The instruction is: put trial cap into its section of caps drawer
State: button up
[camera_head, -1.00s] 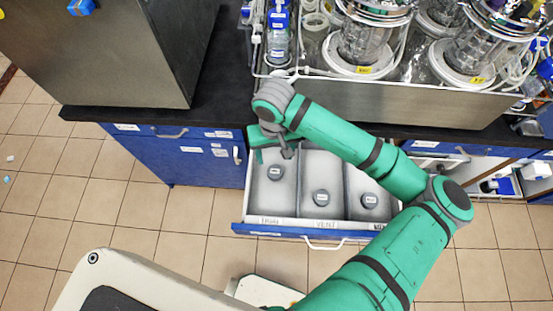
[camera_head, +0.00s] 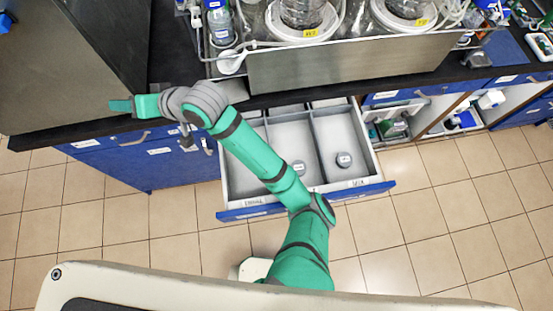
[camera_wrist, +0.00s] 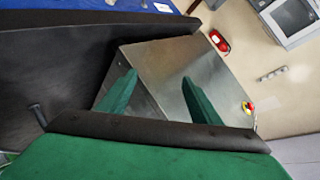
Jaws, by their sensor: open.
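The caps drawer (camera_head: 389,187) is pulled out below the counter, with grey sections side by side. My arm crosses the left section, so I cannot tell whether a cap lies there. My gripper (camera_head: 120,105) is left of the drawer, near the counter edge and steel cabinet. In the wrist view its two green fingers (camera_wrist: 158,88) are spread apart with nothing visible between them.
A large steel cabinet (camera_head: 70,60) stands on the black counter (camera_head: 175,70) at left, close to my gripper. The bioreactors' steel tray (camera_head: 350,68) sits behind the drawer. Open shelves (camera_head: 445,122) lie to the right. The tiled floor (camera_head: 450,215) in front is clear.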

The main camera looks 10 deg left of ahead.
jog(key=w+d+r+m+t+y, duration=0.2)
jog(key=w+d+r+m+t, duration=0.2)
jog(key=m+t, duration=0.3)
jog(key=d+f+m+t+h, duration=0.2)
jog(key=d+f+t+h, duration=0.15)
jog(key=d+t, duration=0.2)
jog(key=s+d+f+h, duration=0.3)
jog(key=s+d+f, duration=0.2)
jog(key=d, duration=0.3)
jog(key=s+d+f+h, duration=0.4)
jog(key=s+d+f, duration=0.1)
jog(key=s+d, duration=0.3)
jog(key=s+d+f+h, duration=0.3)
jog(key=s+d+f, duration=0.3)
jog(key=d, duration=0.2)
jog(key=shift+s+m+h, duration=0.25)
jog(key=shift+m, duration=0.05)
jog(key=s+d+r+n, duration=0.1)
jog(key=s+d+n, duration=0.2)
jog(key=s+d, duration=0.2)
jog(key=s, duration=0.2)
jog(key=shift+s+d+n+h, duration=0.3)
jog(key=shift+s+d+n, duration=0.05)
jog(key=shift+s+n, duration=0.05)
